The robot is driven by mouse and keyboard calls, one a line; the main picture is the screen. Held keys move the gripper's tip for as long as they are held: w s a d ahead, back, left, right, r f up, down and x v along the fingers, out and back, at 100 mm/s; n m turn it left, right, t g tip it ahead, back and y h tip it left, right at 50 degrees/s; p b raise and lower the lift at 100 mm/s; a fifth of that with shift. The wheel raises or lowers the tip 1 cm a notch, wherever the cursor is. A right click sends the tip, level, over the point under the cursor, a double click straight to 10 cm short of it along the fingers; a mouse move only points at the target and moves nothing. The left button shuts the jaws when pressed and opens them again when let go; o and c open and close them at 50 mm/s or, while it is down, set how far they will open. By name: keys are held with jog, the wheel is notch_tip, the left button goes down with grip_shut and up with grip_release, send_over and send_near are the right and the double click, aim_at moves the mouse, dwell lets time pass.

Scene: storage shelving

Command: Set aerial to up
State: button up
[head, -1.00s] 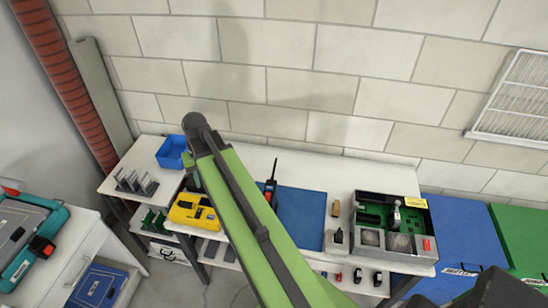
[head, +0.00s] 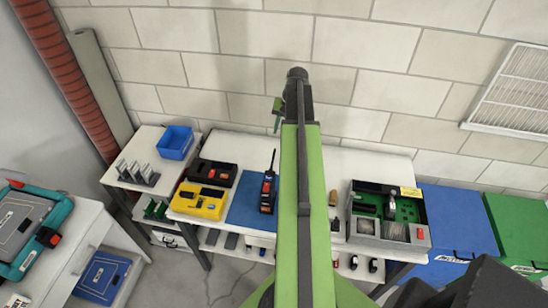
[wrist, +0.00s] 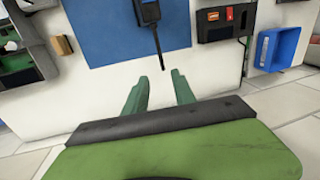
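The radio (head: 267,193) is dark with orange parts and is on the blue mat (head: 243,202). Its thin black aerial (head: 273,160) points from the radio toward the wall; I cannot tell whether it is raised or lies flat. In the wrist view the radio (wrist: 148,12) is at the top, and the aerial (wrist: 157,45) runs down toward my gripper (wrist: 160,82). My gripper's two green fingers are apart with nothing between them. The aerial's tip appears just beyond the fingertips. In the head view my arm hides the mat's right part.
A yellow case (head: 198,201) and a dark case (head: 213,172) stand left of the mat. A blue bin (head: 175,142) is farther left. A grey box with green inside (head: 388,215) stands to the right. The white bench top (head: 240,147) is bare along the wall.

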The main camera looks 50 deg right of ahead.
aim_at(274, 155)
jog(key=f+b, duration=0.4)
jog(key=w+a+f+b, duration=0.1)
jog(key=f+b, duration=0.3)
jog(key=f, duration=0.1)
jog(key=w+f+b, duration=0.1)
jog(key=f+b, duration=0.3)
jog(key=shift+w+a+f, duration=0.1)
jog(key=shift+a+f, duration=0.2)
jog(key=shift+f, duration=0.1)
jog(key=shift+c, duration=0.3)
grip_shut()
